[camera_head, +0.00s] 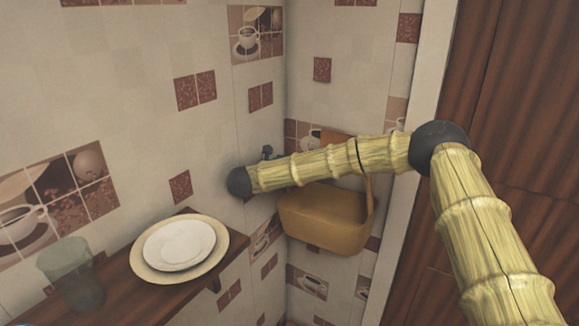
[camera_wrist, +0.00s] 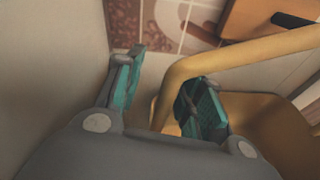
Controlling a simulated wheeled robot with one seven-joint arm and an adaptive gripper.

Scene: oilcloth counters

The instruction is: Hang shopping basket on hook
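The shopping basket (camera_head: 322,222), yellow-brown with an arched handle (camera_head: 369,195), is off the floor near the wall corner, behind my arm. The wrist view shows its handle (camera_wrist: 235,62) and part of its inside (camera_wrist: 272,125). My gripper (camera_wrist: 163,95) has its teal fingers apart, with a bend of the handle between them. A gap shows between the left finger and the handle; the right finger is inside the handle's loop. A dark hook (camera_wrist: 295,20) on an orange-brown board (camera_wrist: 255,15) is close to the handle. I cannot tell whether they touch. My arm mostly hides the gripper in the head view.
A brown shelf (camera_head: 135,302) on the left wall holds stacked plates (camera_head: 180,245) and a glass (camera_head: 75,272). Tiled walls meet in the corner behind the basket. A white frame edge (camera_head: 425,90) and brown panel (camera_head: 520,110) stand to the right.

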